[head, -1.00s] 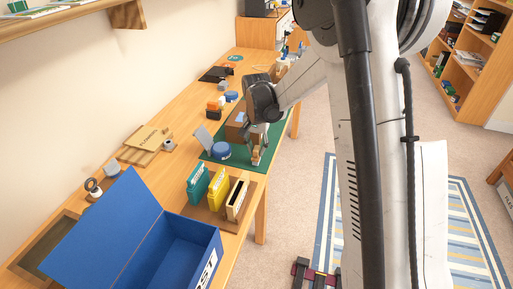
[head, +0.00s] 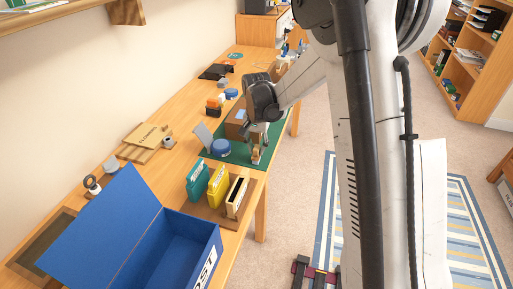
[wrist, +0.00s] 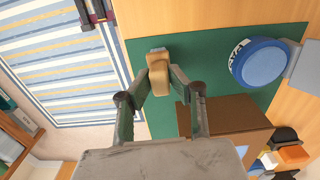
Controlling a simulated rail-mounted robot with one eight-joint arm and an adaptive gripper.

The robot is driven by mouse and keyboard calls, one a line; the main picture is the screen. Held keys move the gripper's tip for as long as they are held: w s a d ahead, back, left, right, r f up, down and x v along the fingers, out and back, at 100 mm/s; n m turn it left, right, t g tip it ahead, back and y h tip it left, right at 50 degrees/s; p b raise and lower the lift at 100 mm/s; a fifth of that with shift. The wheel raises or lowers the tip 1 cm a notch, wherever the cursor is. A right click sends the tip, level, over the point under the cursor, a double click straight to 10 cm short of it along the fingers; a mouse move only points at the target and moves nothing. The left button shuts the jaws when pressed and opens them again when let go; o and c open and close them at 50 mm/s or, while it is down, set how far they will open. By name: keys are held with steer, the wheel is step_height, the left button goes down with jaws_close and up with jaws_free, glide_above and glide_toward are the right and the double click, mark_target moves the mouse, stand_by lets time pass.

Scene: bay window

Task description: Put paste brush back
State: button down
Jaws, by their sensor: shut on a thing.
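The paste brush (wrist: 158,70), a short piece with a tan wooden body, is between the fingertips of my gripper (wrist: 158,82) in the wrist view. My gripper (head: 257,135) is shut on it over the green mat (head: 209,158) in the head view, near the table's front edge. The brush (head: 256,154) looks upright there; whether its lower end touches the mat I cannot tell. A paste tub with a blue lid (head: 221,148) stands on the mat to the left of the brush. It also shows in the wrist view (wrist: 262,64).
A brown box (head: 234,128) stands on the mat close behind my gripper. Teal, yellow and cream upright items stand in a wooden rack (head: 213,210) nearer the camera. An open blue box (head: 190,248) stands at the near end of the table (head: 185,150).

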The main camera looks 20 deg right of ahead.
steer(key=shift+f, duration=0.2)
steer(key=c, duration=1.5)
jaws_free()
